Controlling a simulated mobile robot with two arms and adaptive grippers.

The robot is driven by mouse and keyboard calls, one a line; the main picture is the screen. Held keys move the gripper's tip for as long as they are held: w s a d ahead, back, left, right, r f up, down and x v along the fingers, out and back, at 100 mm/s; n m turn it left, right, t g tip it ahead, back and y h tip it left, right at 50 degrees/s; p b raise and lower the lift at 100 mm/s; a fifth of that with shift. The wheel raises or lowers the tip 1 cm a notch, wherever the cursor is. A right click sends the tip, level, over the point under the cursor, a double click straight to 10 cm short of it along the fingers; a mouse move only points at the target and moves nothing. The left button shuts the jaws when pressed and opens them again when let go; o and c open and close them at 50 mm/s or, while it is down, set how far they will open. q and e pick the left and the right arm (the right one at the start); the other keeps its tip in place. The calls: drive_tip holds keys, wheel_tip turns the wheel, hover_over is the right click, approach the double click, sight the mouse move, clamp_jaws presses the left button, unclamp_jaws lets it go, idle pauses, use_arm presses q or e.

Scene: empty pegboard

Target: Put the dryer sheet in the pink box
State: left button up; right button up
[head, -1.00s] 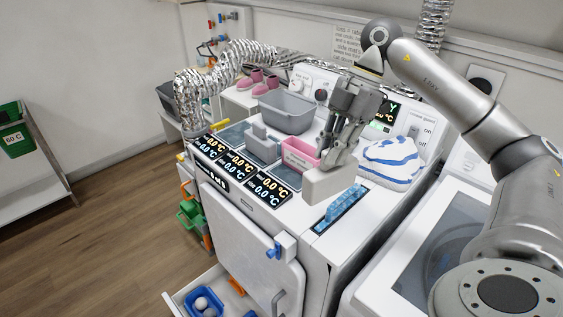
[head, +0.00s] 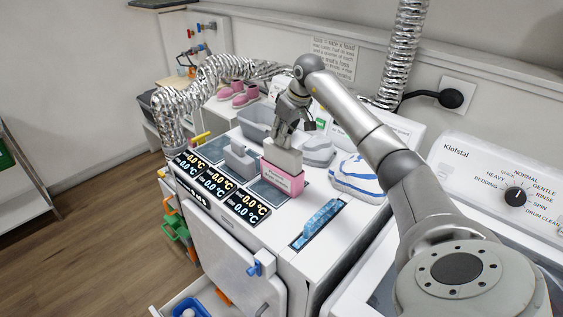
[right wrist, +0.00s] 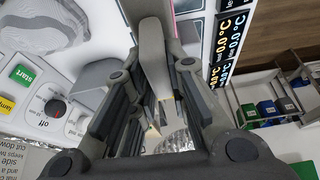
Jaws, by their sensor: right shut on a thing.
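The dryer sheet (head: 283,154) is a pale grey-white flat block. My right gripper (head: 289,132) is shut on its upper part and points down. In the right wrist view the sheet (right wrist: 155,58) stands between the two fingers of the gripper (right wrist: 155,85). The pink box (head: 284,182) with a white label sits on the white machine top, directly below the gripper. The sheet is upright, its lower edge hidden behind the box's front wall; how deep it reaches inside I cannot tell. My left gripper is not in view.
A grey bin (head: 256,122) stands behind the box. A grey block (head: 240,158) is to the left, beside digital displays (head: 214,181). A blue strip (head: 322,216) lies in a front slot.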

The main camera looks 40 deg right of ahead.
sight(283, 151)
wheel_tip(283, 151, down, 3)
drive_tip(key=shift+f+p, duration=0.2)
drive_tip(key=shift+p, duration=0.2)
wheel_tip(283, 151, down, 4)
drive_tip(key=shift+r+p, duration=0.2)
drive_tip(key=shift+p, duration=0.45)
drive_tip(key=shift+f, duration=0.15)
drive_tip(key=shift+f, duration=0.1)
drive_tip(key=o, duration=0.7)
drive_tip(key=shift+r, duration=0.2)
drive_tip(key=shift+s+d+r, duration=0.1)
drive_tip(key=shift+s+r, duration=0.05)
drive_tip(key=shift+r, duration=0.15)
drive_tip(key=b+v, duration=0.2)
drive_tip(key=v, duration=0.9)
drive_tip(key=shift+s+r+b, duration=0.1)
drive_tip(key=shift+s+b, duration=0.05)
drive_tip(key=shift+b, duration=0.25)
